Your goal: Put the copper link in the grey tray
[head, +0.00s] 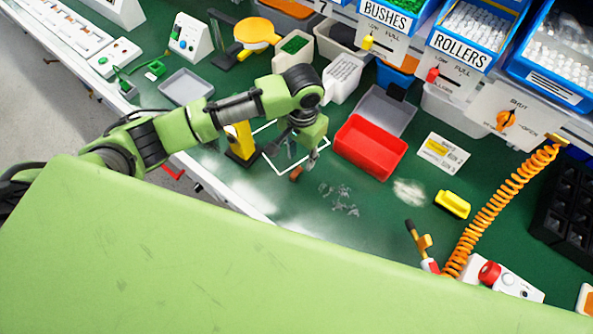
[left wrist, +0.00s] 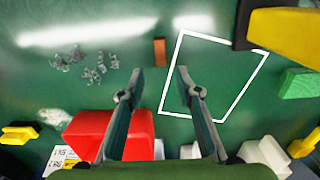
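The copper link (head: 296,173) is a small brown-orange block lying on the green bench top beside the white outlined square. In the left wrist view the copper link (left wrist: 160,52) lies beyond my fingertips, between their lines and just outside the outline. My left gripper (head: 301,154) is above the bench near the link. In the left wrist view my left gripper (left wrist: 157,82) has its fingers apart with nothing between them. The grey tray (head: 186,86) is shallow and looks empty, at the back left beyond my left arm. The left wrist view does not show it. My right gripper is not in view.
A red box (head: 370,148) stands right of my left gripper. A yellow block-like object (head: 240,139) stands close on its left. Clear scraps (head: 340,195) lie right of the link. A yellow brush-like piece (head: 453,204) and orange coiled hose (head: 497,203) are farther right.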

